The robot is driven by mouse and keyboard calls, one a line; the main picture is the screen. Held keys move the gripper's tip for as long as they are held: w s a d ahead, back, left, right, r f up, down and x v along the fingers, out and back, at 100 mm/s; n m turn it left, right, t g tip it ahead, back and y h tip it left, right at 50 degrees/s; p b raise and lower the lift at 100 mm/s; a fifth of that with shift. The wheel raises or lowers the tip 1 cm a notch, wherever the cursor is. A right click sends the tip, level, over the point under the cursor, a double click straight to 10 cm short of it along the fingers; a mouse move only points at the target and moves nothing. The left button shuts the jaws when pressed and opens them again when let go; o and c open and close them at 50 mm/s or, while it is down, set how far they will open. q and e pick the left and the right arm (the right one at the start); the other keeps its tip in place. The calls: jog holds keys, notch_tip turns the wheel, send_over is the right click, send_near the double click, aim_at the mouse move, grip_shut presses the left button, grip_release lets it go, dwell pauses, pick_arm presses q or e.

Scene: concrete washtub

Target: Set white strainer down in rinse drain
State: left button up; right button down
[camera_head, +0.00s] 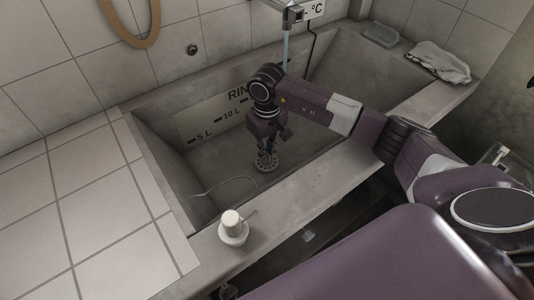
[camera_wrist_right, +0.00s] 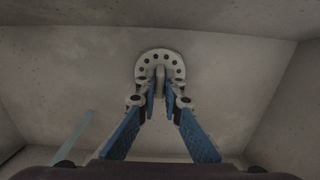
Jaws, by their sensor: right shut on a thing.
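The white strainer (camera_head: 266,162) is a round disc with a ring of holes and a central knob. It is low inside the rinse basin (camera_head: 212,160), under my right gripper (camera_head: 267,146). In the right wrist view, the gripper's blue fingers (camera_wrist_right: 160,98) are shut on the knob of the strainer (camera_wrist_right: 147,62). I cannot tell whether the strainer touches the basin floor. The rinse drain does not show; the strainer or gripper may hide it. My left gripper is not in view.
A thin chain or wire (camera_head: 228,182) lies in the basin. A tap (camera_head: 289,14) runs water behind my right arm. A cloth (camera_head: 440,62) and a clear dish (camera_head: 381,34) lie at the far right.

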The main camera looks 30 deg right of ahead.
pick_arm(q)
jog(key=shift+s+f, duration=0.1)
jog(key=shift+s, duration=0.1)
pick_arm(e)
jog(key=c, duration=2.5)
grip_release()
jog(key=o, duration=0.4)
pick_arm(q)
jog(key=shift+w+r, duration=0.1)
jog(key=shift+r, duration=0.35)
